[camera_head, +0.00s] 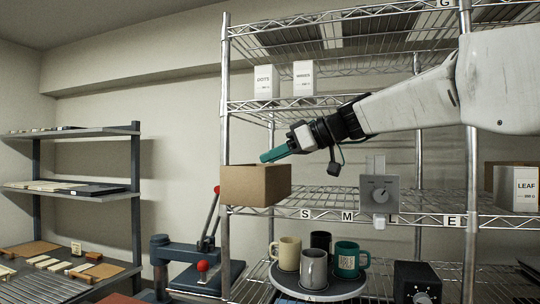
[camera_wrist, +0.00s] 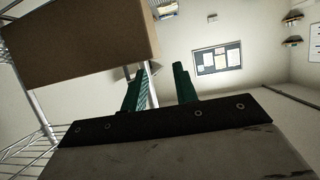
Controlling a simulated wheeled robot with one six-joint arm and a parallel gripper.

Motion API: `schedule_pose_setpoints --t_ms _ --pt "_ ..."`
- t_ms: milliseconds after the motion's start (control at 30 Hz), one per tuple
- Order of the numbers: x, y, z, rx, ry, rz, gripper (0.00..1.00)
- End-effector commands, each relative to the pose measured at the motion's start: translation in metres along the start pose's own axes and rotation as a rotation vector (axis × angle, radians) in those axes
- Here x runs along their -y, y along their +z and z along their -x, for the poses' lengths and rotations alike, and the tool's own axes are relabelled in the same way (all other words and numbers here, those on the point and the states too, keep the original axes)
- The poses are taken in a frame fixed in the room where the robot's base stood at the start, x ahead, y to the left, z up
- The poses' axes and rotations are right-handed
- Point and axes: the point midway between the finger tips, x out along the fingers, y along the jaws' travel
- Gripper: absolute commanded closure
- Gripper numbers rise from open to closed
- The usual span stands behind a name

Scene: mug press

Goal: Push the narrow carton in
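A plain brown carton (camera_head: 250,187) sits at the left end of the middle shelf. It covers part of the front left post, so it stands out past the shelf's front edge. In the wrist view the carton (camera_wrist: 80,42) fills the upper left, beside the fingers. My gripper (camera_head: 268,156) has teal fingers and is just above the carton's top in the head view; I cannot tell whether they touch. In the wrist view my gripper (camera_wrist: 163,72) shows two fingers apart with nothing between them. No label on the carton tells that it is the narrow one.
White cartons (camera_head: 264,82) stand on the shelf above. Mugs stand on a round tray (camera_head: 318,292) below. A lever press (camera_head: 195,262) is at lower left. A LEAF carton (camera_head: 525,190) is far right.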

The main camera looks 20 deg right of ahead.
Motion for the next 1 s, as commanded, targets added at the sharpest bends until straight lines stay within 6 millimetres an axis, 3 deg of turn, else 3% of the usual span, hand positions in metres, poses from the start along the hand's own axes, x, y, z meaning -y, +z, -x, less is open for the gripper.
schedule_pose_setpoints --t_ms 467,1000 --pt "-0.004 -0.002 -0.002 -0.009 0.002 0.009 0.71" --pt "-0.002 -0.003 -0.073 -0.009 -0.001 0.01 0.71"
